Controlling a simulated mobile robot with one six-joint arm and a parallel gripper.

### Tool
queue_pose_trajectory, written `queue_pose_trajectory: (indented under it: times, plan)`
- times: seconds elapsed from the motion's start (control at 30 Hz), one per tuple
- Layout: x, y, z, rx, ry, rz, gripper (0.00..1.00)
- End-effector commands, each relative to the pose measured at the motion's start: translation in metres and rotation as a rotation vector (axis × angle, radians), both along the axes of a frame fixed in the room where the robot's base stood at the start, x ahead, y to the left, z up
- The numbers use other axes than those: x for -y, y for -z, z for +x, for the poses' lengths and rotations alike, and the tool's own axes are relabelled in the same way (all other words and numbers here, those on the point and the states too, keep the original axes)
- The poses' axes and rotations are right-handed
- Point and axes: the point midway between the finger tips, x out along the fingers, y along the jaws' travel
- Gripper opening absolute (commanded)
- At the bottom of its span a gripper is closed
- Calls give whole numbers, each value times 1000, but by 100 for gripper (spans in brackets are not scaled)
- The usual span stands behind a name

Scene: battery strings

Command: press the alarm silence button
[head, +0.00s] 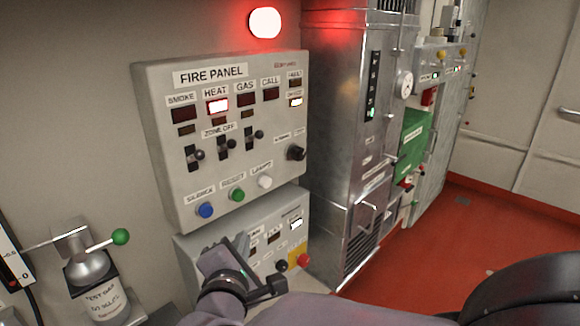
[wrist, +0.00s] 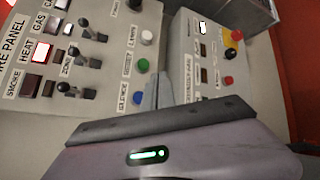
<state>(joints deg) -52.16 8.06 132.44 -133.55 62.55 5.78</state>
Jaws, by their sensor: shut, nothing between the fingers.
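The grey fire panel (head: 224,130) is on the wall in the head view. Its blue button (head: 205,210), with a label that seems to read silence, is at the lower left, beside a green button (head: 237,194) and a white button (head: 265,181). In the wrist view the blue button (wrist: 138,98) is just left of my gripper fingers. My gripper (head: 240,243) is shut and empty, below and right of the blue button in the head view. In the wrist view its fingertips (wrist: 159,78) appear apart from the button; their depth from the panel is hard to judge.
A lower grey box (head: 225,235) with a red knob (head: 303,260) is below the panel, close to my gripper. A metal cabinet (head: 345,130) stands to the right. A green-handled valve (head: 120,237) is at the lower left. A red beacon (head: 264,22) glows above.

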Motion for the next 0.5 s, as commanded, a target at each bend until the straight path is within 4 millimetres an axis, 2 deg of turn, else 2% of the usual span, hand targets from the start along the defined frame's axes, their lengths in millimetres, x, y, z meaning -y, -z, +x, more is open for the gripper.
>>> queue_pose_trajectory:
  times: [0.1, 0.33, 0.5]
  plan:
    - [-5, 0, -1, 5, -16, -8, 0]
    - [-5, 0, 0, 5, -13, -7, 0]
    - [-14, -2, 8, 4, -12, -8, 0]
